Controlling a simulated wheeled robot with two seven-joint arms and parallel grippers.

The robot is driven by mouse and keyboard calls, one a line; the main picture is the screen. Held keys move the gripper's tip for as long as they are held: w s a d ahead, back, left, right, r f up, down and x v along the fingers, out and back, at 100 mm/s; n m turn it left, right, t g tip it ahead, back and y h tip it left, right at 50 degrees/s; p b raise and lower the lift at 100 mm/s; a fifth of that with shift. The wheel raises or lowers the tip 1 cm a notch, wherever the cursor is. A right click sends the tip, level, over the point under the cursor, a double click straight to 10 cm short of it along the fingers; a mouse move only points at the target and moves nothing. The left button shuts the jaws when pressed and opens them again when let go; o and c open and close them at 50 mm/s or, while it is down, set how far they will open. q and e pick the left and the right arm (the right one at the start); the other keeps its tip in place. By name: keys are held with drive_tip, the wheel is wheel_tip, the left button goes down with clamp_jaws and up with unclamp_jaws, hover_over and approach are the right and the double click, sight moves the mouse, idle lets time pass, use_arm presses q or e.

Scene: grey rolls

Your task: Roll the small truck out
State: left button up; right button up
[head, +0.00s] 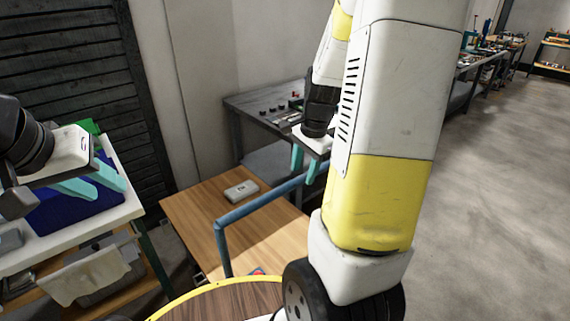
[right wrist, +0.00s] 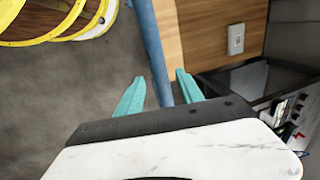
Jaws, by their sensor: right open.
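The small truck has a flat wooden deck (head: 195,205) and a blue tube handle (head: 262,203) that rises at its near side. The handle also shows in the right wrist view (right wrist: 148,30). My right gripper (head: 305,178) is at the handle's top bar, pointing down. In the right wrist view my right gripper (right wrist: 160,78) is open, with the blue bar running between its two teal fingers. Whether a finger touches the bar I cannot tell. My left gripper (head: 105,190) is open and empty over the left bench, away from the truck. My right arm hides part of the truck's right side.
A small pale box (head: 241,188) lies on the deck. A dark workbench (head: 245,105) with small parts stands behind the truck. At left is a white-topped bench (head: 125,208) with a blue bin (head: 65,212). Open concrete floor (head: 490,200) lies to the right.

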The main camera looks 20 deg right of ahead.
drive_tip(key=r, duration=0.3)
drive_tip(key=s+r, duration=0.1)
drive_tip(key=r, duration=0.1)
drive_tip(key=shift+d+r, duration=0.2)
drive_tip(key=s+a+r+n+t+y, duration=0.1)
drive_tip(key=s+a+r+n+t, duration=0.3)
drive_tip(key=s+a+r+n, duration=0.6)
drive_tip(key=s+a+n, duration=0.2)
drive_tip(key=a+n, duration=0.1)
drive_tip(key=n, duration=0.1)
drive_tip(key=shift+s+a+r+n, duration=0.3)
drive_tip(key=shift+a, duration=0.05)
